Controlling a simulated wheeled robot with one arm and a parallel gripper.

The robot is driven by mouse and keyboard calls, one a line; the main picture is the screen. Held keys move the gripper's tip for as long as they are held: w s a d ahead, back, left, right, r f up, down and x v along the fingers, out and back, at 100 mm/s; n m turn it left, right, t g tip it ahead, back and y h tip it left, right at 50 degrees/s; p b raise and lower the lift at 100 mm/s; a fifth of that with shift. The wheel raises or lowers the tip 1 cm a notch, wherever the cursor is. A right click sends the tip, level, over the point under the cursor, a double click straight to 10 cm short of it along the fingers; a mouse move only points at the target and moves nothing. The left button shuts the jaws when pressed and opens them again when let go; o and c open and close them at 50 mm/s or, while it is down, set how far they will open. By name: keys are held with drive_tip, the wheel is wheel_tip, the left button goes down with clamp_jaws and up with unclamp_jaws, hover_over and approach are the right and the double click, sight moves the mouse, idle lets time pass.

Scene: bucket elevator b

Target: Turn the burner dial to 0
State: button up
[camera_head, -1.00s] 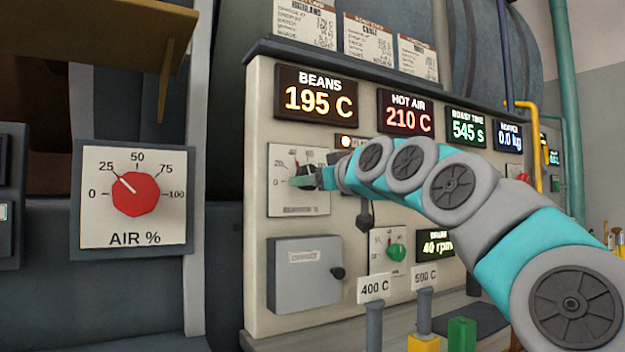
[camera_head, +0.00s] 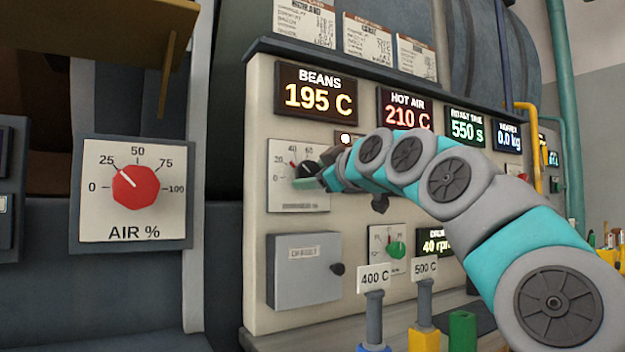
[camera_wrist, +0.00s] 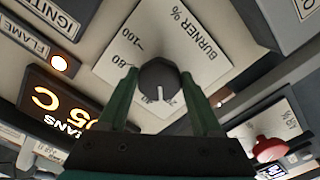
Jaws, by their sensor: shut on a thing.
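The burner dial is a dark round knob (camera_wrist: 158,78) with a white pointer line, on a pale plate (camera_wrist: 200,60) marked "BURNER %". My gripper (camera_wrist: 160,92) has its two green fingers on either side of the knob and is shut on it. In the wrist view the pointer points down the picture; the 80 and 100 marks show at its left. The number it points at is partly hidden. In the head view the knob (camera_head: 307,169) sits on the upper left of the panel, with my gripper (camera_head: 308,180) at it, partly covering the scale.
A red AIR % dial (camera_head: 135,190) stands at left. Labelled handles (camera_head: 374,318) stand in front. A lit flame lamp (camera_wrist: 59,63) is near the dial.

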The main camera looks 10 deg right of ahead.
drive_tip(key=n, duration=0.6)
drive_tip(key=shift+r+p, duration=0.1)
drive_tip(key=shift+p, duration=0.3)
drive_tip(key=shift+n+p, duration=0.7)
drive_tip(key=shift+n, duration=1.4)
drive_tip(key=o, duration=1.3)
drive_tip(key=shift+o, duration=0.2)
drive_tip(key=b+v, duration=0.1)
drive_tip(key=v, duration=0.6)
drive_tip(key=shift+s+d, duration=0.15)
drive_tip(key=shift+s, duration=0.2)
